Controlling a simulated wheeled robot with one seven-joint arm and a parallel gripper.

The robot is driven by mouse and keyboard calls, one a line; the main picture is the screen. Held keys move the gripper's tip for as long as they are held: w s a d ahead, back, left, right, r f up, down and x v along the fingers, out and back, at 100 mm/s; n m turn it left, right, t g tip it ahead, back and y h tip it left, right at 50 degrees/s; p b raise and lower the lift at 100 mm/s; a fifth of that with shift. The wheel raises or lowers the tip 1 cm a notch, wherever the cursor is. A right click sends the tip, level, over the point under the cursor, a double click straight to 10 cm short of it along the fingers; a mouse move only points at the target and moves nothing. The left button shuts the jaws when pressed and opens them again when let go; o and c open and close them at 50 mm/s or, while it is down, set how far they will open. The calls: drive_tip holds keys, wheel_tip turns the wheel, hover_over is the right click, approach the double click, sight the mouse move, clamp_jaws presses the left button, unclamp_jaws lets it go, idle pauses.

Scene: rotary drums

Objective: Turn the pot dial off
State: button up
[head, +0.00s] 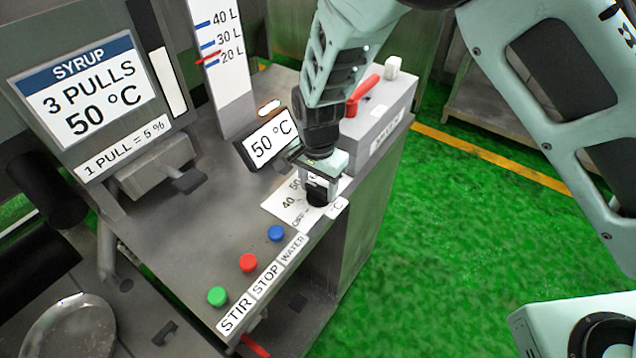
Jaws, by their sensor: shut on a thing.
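The pot dial is a small black knob (317,192) on a white scale plate (283,207) marked OFF, 40, 50 and °C. It sits at the right of the grey control panel, near its front edge. My gripper (318,188) points down over the dial and is shut on it, with its fingers on either side. The fingers and wrist hide part of the dial and scale, so I cannot tell the pointer's exact position. A tilted display (268,142) behind it reads 50 °C.
Green (217,296), red (249,262) and blue (276,233) buttons line the panel's front, labelled STIR, STOP and WATER. A red lever (364,88) stands on a box behind my gripper. A syrup sign (85,95) is at left. Green floor (450,220) is open at right.

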drive_tip(key=n+b, duration=0.1)
drive_tip(key=n, duration=0.3)
drive_tip(key=shift+n, duration=0.4)
drive_tip(key=n+b, duration=0.1)
drive_tip(key=n, duration=0.3)
drive_tip(key=shift+s+n, duration=0.1)
drive_tip(key=shift+n, duration=0.2)
drive_tip(key=n, duration=0.4)
drive_tip(key=shift+b, duration=0.3)
drive_tip(key=shift+r+n, duration=0.1)
drive_tip(key=shift+n, duration=2)
drive_tip(key=o, duration=1)
drive_tip(key=shift+s, duration=0.1)
